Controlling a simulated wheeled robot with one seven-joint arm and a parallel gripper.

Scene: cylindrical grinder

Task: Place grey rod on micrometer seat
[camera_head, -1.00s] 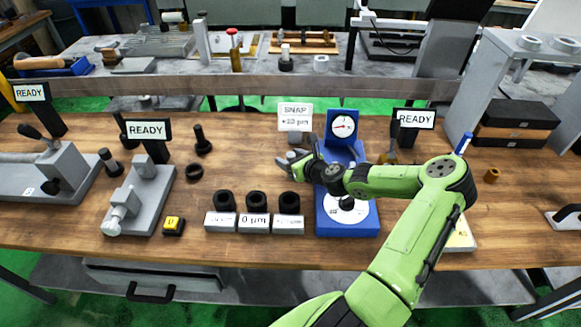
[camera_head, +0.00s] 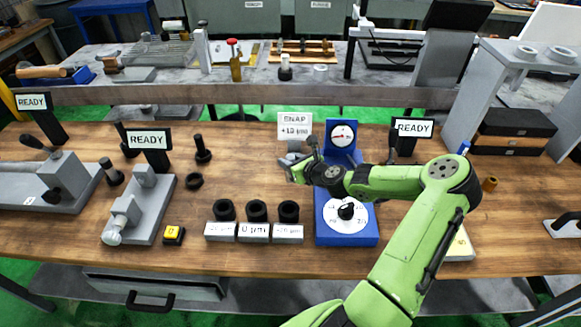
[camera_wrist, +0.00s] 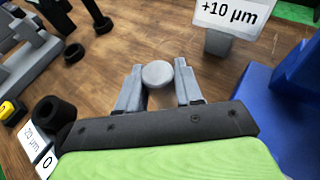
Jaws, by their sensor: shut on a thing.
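My gripper (camera_wrist: 158,88) is shut on the grey rod (camera_wrist: 157,74), whose round end shows between the two fingers in the wrist view. In the head view my gripper (camera_head: 292,172) is above the bench, left of the blue dial stand (camera_head: 346,222). The rod is hard to make out there. A grey bench micrometer (camera_head: 140,205) with a pale round thimble (camera_head: 115,225) stands at the left, in front of a READY sign (camera_head: 150,139). It is well apart from my gripper. Its seat is too small to tell clearly.
Three black rings (camera_head: 256,211) stand on labelled blocks in front of my gripper.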

